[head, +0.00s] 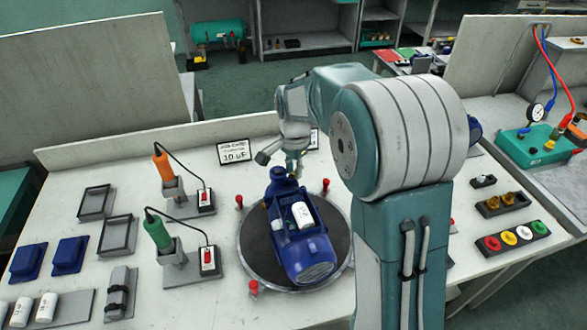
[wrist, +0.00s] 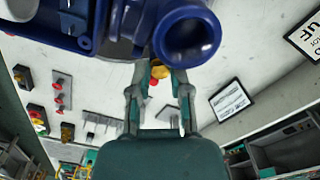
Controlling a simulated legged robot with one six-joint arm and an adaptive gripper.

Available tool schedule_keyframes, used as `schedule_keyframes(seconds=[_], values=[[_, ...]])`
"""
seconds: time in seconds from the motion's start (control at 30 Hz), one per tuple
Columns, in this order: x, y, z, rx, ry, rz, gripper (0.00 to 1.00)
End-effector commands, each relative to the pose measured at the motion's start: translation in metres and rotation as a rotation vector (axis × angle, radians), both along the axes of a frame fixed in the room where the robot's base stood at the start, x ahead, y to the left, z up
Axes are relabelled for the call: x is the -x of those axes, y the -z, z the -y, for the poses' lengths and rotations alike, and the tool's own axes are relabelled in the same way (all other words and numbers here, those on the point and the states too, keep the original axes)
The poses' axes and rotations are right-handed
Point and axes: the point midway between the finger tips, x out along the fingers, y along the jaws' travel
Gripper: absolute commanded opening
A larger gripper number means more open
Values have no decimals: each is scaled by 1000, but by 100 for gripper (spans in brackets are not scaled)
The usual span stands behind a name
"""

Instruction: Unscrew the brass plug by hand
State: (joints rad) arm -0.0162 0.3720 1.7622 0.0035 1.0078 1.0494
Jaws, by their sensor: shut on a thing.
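The blue pump (head: 310,252) lies on a dark round turntable (head: 258,262) in the middle of the bench; a white part sits on its top. In the wrist view the pump's round blue port (wrist: 187,40) is close at the top. My gripper (head: 291,172) is at the pump's far end in the head view. In the wrist view my gripper (wrist: 161,77) has its fingers on either side of the small brass plug (wrist: 160,71), shut on it beside the blue body. The plug is partly covered by the blue body, so its thread is hidden. The head view does not show the plug.
Red-topped pegs (head: 253,288) stand around the turntable. An orange-handled tool (head: 163,166) and a green-handled tool (head: 158,232) stand in holders on the left. A sign (head: 234,152) stands behind. A tray of coloured caps (head: 512,236) is at the right.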

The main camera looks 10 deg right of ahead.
Motion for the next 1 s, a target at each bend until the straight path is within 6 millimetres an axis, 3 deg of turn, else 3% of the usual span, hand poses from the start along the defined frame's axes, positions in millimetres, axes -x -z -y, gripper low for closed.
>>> schedule_keyframes(seconds=[0.2, 0.57, 0.8, 1.0], values=[[1, 1, 0, -1, -191, -2, 0], [1, 0, 1, -2, -233, -1, 0], [2, 0, 1, -4, -441, -2, 0], [2, 0, 1, -4, -467, -2, 0]])
